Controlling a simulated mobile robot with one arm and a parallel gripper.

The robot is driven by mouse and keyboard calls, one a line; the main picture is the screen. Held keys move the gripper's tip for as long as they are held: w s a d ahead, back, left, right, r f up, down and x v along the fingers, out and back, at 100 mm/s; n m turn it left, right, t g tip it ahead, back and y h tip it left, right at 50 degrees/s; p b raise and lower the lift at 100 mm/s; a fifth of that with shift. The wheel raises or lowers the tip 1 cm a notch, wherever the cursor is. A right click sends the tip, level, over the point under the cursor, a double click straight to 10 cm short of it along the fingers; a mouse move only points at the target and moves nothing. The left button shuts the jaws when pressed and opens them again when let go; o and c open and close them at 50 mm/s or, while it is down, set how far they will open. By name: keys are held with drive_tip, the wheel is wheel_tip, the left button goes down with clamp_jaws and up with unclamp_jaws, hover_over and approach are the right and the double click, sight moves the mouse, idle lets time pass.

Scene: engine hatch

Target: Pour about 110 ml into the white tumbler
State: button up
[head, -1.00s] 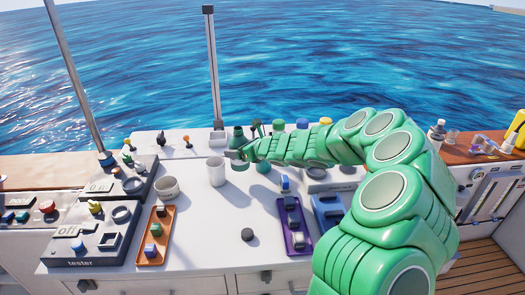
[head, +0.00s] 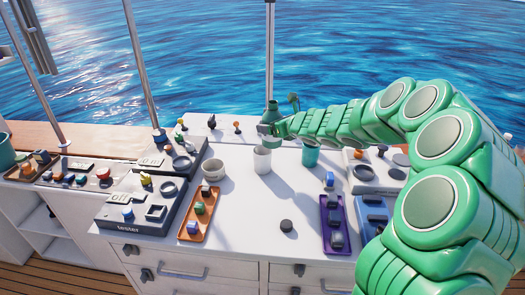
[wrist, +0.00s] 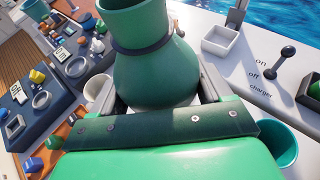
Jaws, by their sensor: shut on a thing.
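My gripper (head: 267,130) is shut on a green flask (head: 272,110) with a round body and a dark ring at its neck. In the wrist view the flask (wrist: 150,55) stands roughly upright between the grey fingers (wrist: 160,95). What it holds cannot be seen. The white tumbler (head: 262,160) stands on the white counter. In the head view the flask appears just above and slightly right of it, apart from its rim. A white vessel (wrist: 97,86) shows partly in the wrist view, left of the gripper; I cannot tell whether it is the tumbler.
An orange tray (head: 200,218), a purple tray (head: 337,225) and a dark tester panel (head: 140,210) hold small parts. The front counter is mostly clear around a black knob (head: 286,226).

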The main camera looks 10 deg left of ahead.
drive_tip(key=shift+s+a+f, duration=0.6)
drive_tip(key=shift+s+a, duration=2.05)
drive_tip(key=shift+a, duration=3.6)
drive_tip(key=shift+f, duration=2.5)
drive_tip(key=shift+d+r+m, duration=0.1)
drive_tip(key=shift+r+m, duration=0.05)
drive_tip(key=shift+m, duration=0.25)
